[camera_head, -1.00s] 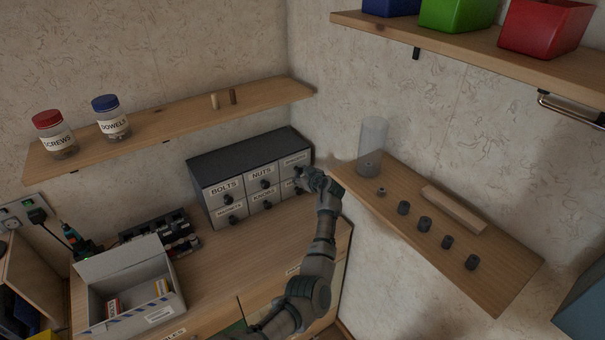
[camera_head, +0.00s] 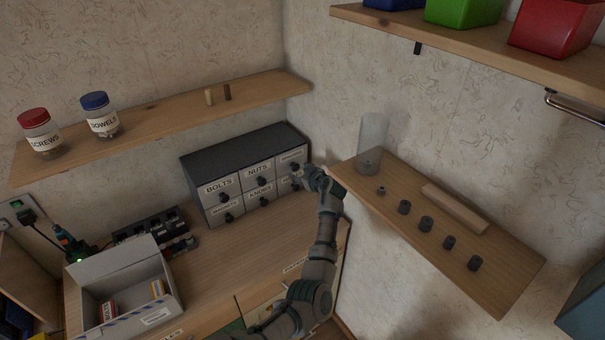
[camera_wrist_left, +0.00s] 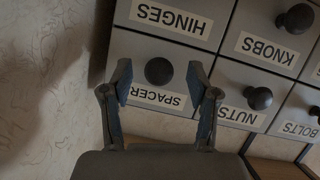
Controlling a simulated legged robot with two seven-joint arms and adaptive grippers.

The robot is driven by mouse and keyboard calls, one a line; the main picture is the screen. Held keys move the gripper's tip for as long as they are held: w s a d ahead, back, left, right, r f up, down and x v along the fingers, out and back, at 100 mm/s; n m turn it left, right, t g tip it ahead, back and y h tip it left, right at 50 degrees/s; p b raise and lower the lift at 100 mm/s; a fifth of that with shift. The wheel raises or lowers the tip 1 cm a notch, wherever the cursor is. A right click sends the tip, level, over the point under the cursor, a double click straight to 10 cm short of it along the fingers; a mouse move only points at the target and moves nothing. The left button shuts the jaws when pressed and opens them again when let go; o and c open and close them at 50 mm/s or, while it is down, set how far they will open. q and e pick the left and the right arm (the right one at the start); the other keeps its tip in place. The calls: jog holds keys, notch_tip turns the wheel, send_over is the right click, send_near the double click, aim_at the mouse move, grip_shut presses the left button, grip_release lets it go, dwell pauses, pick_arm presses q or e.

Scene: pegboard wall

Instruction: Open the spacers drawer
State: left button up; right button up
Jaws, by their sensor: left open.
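The grey drawer cabinet (camera_head: 228,166) stands on the workbench in the corner. Its top-right drawer is the spacers drawer (camera_head: 288,158), shut, with a dark round knob. The left wrist view shows the cabinet upside down, with the SPACER label (camera_wrist_left: 158,96) and the spacers knob (camera_wrist_left: 158,70). My left gripper (camera_head: 308,176) is at the cabinet's right front. In the left wrist view its open fingers (camera_wrist_left: 158,78) lie on either side of the spacers knob, with gaps to both. How deep the knob sits between them is unclear. My right gripper is out of view.
The hinges drawer (camera_wrist_left: 171,20) and nuts drawer (camera_wrist_left: 243,96) adjoin the spacers drawer. A wooden shelf (camera_head: 505,277) with a clear cylinder (camera_head: 372,142) and several dark pieces is close to the right. An open box (camera_head: 126,292) stands on the bench at left.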

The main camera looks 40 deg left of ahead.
pick_arm(q)
jog(key=v, duration=1.2)
jog(key=shift+f, duration=0.15)
jog(key=shift+a, duration=0.1)
jog(key=shift+w, duration=0.1)
